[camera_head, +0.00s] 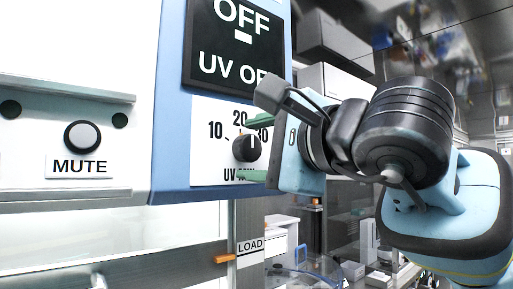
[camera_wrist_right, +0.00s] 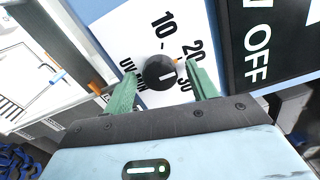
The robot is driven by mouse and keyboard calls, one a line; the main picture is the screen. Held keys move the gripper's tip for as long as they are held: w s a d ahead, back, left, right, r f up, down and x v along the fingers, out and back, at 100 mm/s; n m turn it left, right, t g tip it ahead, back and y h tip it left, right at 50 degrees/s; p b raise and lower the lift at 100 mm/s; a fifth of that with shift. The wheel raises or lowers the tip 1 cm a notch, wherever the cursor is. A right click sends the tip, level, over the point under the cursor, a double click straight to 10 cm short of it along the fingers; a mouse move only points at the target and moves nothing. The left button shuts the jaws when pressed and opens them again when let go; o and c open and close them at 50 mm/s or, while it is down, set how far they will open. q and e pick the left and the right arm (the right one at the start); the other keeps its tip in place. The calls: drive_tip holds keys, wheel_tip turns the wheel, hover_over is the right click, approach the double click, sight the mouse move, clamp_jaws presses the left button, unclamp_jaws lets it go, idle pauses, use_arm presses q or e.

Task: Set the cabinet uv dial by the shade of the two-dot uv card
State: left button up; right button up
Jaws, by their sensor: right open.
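The cabinet uv dial is a round black knob (camera_head: 246,149) on a white plate marked 10, 20 and 30. My right gripper (camera_wrist_right: 161,88) is open, with one green finger on each side of the knob. The knob also shows between the fingers in the right wrist view (camera_wrist_right: 159,72); contact cannot be told. An orange mark shows beside the knob there. I see no two-dot uv card. My left gripper is out of view.
A black display (camera_head: 236,45) reading OFF sits above the dial. A MUTE button (camera_head: 82,137) is on the white panel at left. Below are a LOAD label (camera_head: 250,246) and an orange peg (camera_head: 224,259). Shelves and lab items stand behind my right arm.

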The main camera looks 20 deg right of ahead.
drive_tip(key=v, duration=0.8)
drive_tip(key=shift+b, duration=0.35)
